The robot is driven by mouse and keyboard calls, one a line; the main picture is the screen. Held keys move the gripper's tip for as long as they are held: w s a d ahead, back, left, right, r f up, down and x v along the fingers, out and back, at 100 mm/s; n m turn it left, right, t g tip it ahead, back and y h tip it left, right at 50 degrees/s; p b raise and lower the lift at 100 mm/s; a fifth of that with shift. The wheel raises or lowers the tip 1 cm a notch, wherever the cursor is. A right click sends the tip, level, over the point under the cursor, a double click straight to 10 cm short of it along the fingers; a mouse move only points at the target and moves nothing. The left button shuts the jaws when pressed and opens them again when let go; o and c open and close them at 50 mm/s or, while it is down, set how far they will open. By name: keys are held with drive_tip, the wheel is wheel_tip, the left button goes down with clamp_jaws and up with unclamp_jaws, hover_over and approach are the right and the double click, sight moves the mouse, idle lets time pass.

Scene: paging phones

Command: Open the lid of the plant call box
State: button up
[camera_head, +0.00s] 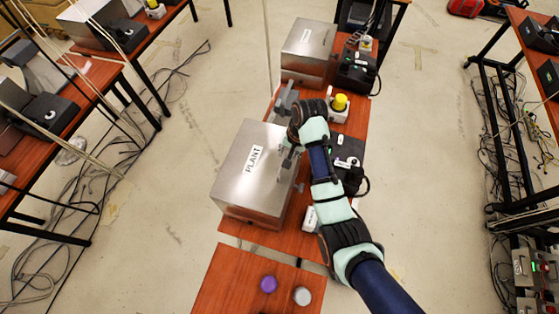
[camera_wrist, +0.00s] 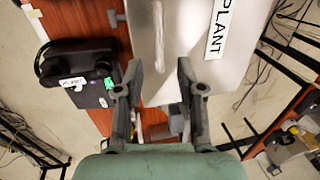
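The plant call box (camera_head: 240,185) is a silver metal box with a white PLANT label, standing on a red-brown table. Its lid looks closed in the head view. In the wrist view, the box's metal surface (camera_wrist: 190,35) with the label fills the upper middle. My gripper (camera_wrist: 156,72) is open, its two dark fingers apart at the box's edge with nothing seen held between them. In the head view my gripper (camera_head: 288,152) is at the right side of the box, partly hidden by my wrist. Whether a finger touches the box cannot be told.
A black phone (camera_wrist: 90,75) with a PLANT label sits beside the box. Behind stand another metal box (camera_head: 307,45), a black phone (camera_head: 357,72) and a yellow button (camera_head: 340,102). A purple knob (camera_head: 268,284) and a grey knob (camera_head: 302,296) are on the nearer table.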

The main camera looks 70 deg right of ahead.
drive_tip(key=f, duration=0.2)
drive_tip(key=w+f, duration=0.1)
drive_tip(key=f, duration=0.4)
drive_tip(key=shift+w+a+f, duration=0.15)
drive_tip(key=shift+w+f, duration=0.05)
drive_tip(key=shift+f, duration=0.05)
clamp_jaws()
